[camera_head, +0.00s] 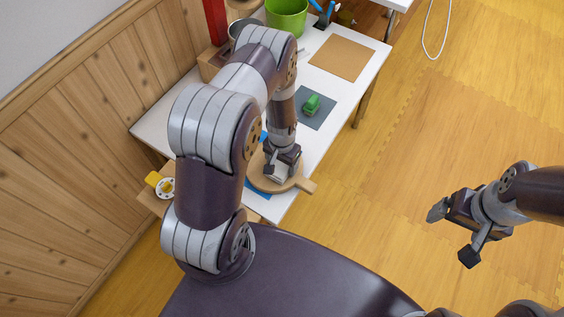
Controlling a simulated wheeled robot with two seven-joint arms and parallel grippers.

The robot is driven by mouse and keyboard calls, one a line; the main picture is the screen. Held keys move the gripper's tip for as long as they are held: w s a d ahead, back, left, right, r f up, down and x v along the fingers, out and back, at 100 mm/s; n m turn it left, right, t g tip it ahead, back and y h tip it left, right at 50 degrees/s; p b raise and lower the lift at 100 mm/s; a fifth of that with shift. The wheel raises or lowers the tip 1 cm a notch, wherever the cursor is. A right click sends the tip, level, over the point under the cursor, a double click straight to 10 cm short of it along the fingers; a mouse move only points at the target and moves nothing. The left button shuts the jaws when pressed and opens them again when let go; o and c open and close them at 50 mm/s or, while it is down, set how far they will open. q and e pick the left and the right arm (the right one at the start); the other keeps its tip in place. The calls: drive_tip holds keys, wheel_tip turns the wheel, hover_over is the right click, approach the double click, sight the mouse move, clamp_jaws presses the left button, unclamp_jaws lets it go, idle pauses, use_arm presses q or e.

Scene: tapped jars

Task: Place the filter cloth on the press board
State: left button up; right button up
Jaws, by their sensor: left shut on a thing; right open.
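A round wooden board with a short handle (305,185), which looks like the press board, lies near the front of the white table. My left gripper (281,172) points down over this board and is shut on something. A small pale patch shows at its fingertips and may be the filter cloth; the gripper mostly hides it, and I cannot tell whether it touches the board. A blue sheet (257,188) shows partly at the board's left edge. My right gripper (453,236) is open and empty over the floor, well right of the table.
On the white table (318,150), a green object (312,104) sits on a grey mat (322,118), with a tan square board (342,58) beyond. A green pot (287,16) stands at the back. A yellow-and-white item (160,184) lies left. My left arm hides the table's middle.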

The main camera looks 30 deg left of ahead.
use_arm(q)
drive_tip(key=shift+f, duration=0.1)
drive_tip(key=shift+f, duration=0.15)
drive_tip(key=o, duration=1.1)
drive_tip(key=shift+c, duration=0.2)
drive_tip(key=shift+r, duration=0.3)
wheel_tip(320, 180, up, 12)
drive_tip(key=p, duration=0.2)
wheel_tip(320, 180, up, 8)
hover_over(287, 169)
drive_tip(key=s+d+r+p, duration=0.1)
drive_tip(key=s+r+p, duration=0.1)
drive_tip(key=s+r, duration=0.2)
drive_tip(key=s+d+r+t+p, duration=0.1)
drive_tip(key=s+d+r+p, duration=0.1)
drive_tip(key=r, duration=0.7)
drive_tip(key=shift+s+n+p, duration=0.3)
drive_tip(key=shift+s+n, duration=0.1)
drive_tip(key=shift+s, duration=0.5)
